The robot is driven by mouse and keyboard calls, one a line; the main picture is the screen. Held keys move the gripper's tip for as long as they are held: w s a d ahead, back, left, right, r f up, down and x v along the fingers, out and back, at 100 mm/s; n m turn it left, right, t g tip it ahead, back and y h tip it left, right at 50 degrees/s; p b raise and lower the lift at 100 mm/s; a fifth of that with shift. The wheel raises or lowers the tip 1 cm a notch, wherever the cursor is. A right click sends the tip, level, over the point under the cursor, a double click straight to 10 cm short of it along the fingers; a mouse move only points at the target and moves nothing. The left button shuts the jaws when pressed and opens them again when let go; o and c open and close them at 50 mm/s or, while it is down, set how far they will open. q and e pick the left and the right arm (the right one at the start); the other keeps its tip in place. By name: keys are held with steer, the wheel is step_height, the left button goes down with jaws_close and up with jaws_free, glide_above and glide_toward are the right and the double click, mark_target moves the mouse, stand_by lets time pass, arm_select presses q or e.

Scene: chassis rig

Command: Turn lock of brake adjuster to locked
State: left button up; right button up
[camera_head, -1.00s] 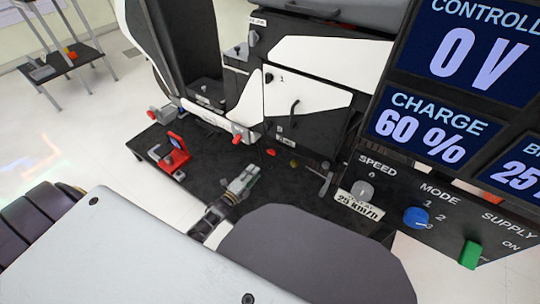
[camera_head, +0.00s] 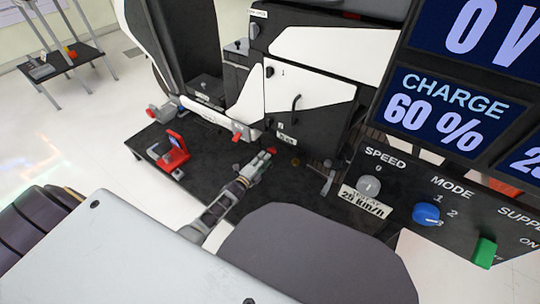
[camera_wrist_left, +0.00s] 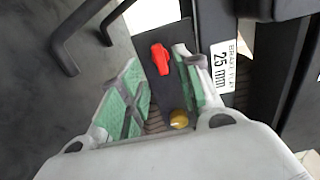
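The red lock knob (camera_wrist_left: 160,58) shows in the left wrist view on a dark strip, its long side roughly upright in the picture. A brass-coloured knob (camera_wrist_left: 179,119) sits below it. A white label (camera_wrist_left: 222,67) reading 25 mm is to their right. My left gripper (camera_wrist_left: 151,80) is open and empty, with its green-padded fingers on either side of the red knob in the picture; I cannot tell whether they touch it. My right gripper is out of view.
A red clamp-like part (camera_head: 176,148) stands on the black base left of the gripper. A control panel with a blue mode knob (camera_head: 427,214) and a green switch (camera_head: 485,252) is at the right. A black handle (camera_wrist_left: 72,40) is left of the fingers.

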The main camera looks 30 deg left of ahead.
mark_target(271, 152)
arm_select(q)
steer(key=w, duration=0.1)
steer(key=w+b, duration=0.1)
steer(key=w, duration=0.2)
steer(key=shift+d+f+b, duration=0.1)
steer(key=shift+d+b, duration=0.2)
steer(key=shift+b, duration=0.05)
steer(key=shift+w+d, duration=0.1)
steer(key=shift+w, duration=0.55)
jaws_close()
